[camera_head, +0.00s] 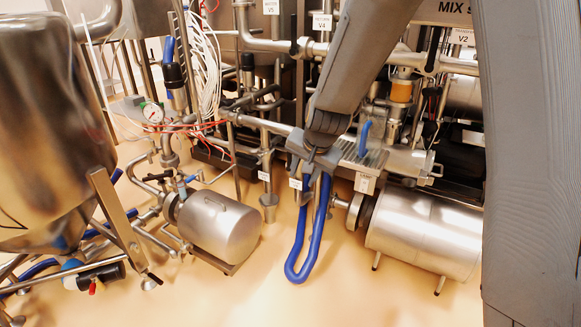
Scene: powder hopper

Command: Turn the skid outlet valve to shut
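I cannot tell for sure which valve is the skid outlet valve; no label that I can read names it. A blue lever handle (364,138) stands upright just right of my gripper, by a flat metal block. Another small blue handle (181,188) sits on piping at the left end of a steel motor. My gripper (309,182) points down in the middle of the view, in front of the pipework and above a blue hose loop. Its fingers are small and overlap the hose and white tags, so their opening and any contact are unclear.
The blue hose (316,242) hangs in a U down to the floor. Steel motor housings stand left (220,228) and right (425,235) of it. A large steel vessel (50,120) fills the left. Pipes and white cables crowd the back. The front floor (270,295) is clear.

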